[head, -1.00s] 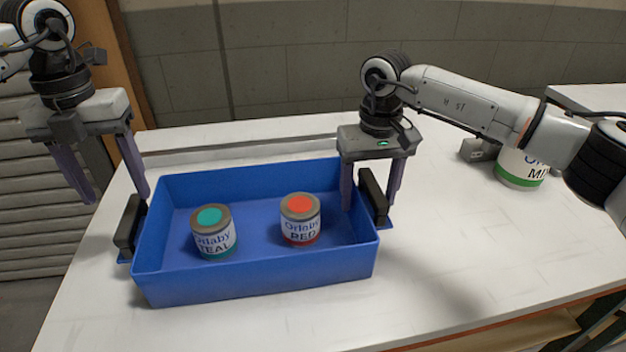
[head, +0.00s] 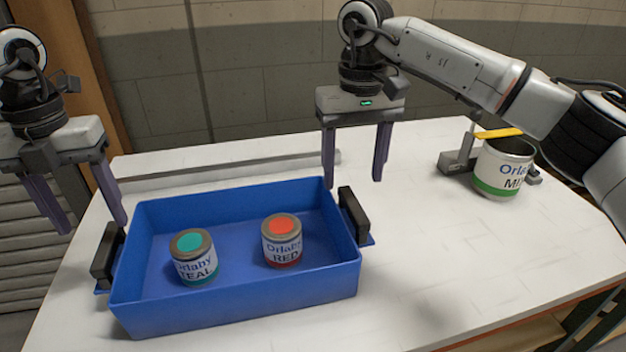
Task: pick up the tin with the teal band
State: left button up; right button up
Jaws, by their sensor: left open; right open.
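The teal-band tin (head: 195,258) stands upright in the left part of the blue tray (head: 240,311), with a teal spot on its lid and the word TEAL on its label. A red-band tin (head: 282,241) stands upright to its right in the same tray. My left gripper (head: 95,226) is open and empty, pointing down above and left of the tray, near its left handle. My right gripper (head: 353,183) is open and empty, pointing down above the tray's back right corner, apart from the right handle (head: 353,216).
A larger open can with a green band (head: 497,170) stands at the right beside a grey metal stand (head: 457,162), with a yellow strip across its top. A grey bar (head: 230,168) lies along the table's back. The white table (head: 450,270) is clear right of the tray.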

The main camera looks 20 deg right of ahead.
aim_at(193, 252)
jog(key=k, duration=1.5)
